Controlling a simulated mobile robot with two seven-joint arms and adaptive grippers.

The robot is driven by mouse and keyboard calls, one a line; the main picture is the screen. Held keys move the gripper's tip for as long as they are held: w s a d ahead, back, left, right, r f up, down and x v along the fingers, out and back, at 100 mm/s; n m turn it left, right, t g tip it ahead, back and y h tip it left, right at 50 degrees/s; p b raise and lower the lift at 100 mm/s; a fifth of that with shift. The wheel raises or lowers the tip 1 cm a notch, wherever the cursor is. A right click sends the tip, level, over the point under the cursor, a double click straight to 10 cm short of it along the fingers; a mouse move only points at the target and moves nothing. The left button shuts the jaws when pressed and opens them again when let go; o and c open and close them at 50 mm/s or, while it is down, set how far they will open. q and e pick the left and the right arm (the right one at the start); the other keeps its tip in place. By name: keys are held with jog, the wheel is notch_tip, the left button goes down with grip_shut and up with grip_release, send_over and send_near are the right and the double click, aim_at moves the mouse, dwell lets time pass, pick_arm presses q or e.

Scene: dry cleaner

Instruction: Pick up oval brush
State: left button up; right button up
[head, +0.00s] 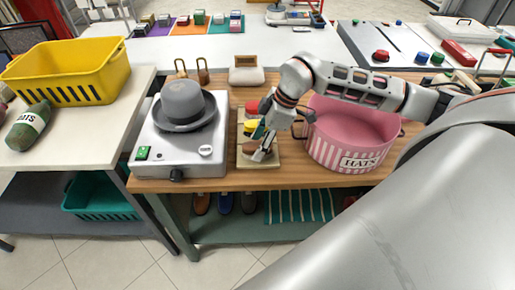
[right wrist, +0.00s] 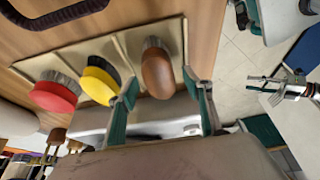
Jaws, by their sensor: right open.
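The oval brush (right wrist: 158,74) has a brown wooden body with grey bristles. It lies on a beige tray (right wrist: 119,40) beside a yellow round brush (right wrist: 97,86) and a red round brush (right wrist: 54,97). In the head view the oval brush (head: 250,148) is at the near end of the tray, partly covered by my right gripper (head: 261,153). The right gripper is open, its two teal-backed fingers on either side of the brush's lower end in the right wrist view. No grip on the brush shows.
A grey hat (head: 184,105) on a silver steamer (head: 154,144) stands left of the tray. A pink striped HATS tub (head: 343,165) stands close on the right, beside my right arm. A yellow basket (head: 45,79) is on the left table. Two wooden-handled things stand behind the steamer.

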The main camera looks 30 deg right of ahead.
aim_at(258, 144)
jog(key=shift+w+a+f, duration=0.1)
jog(key=shift+a+f, duration=0.05)
jog(key=shift+f, duration=0.25)
jog(key=c, duration=1.2)
jog(key=shift+r, duration=0.15)
notch_tip(258, 144, up, 20)
jog(key=shift+o, duration=0.8)
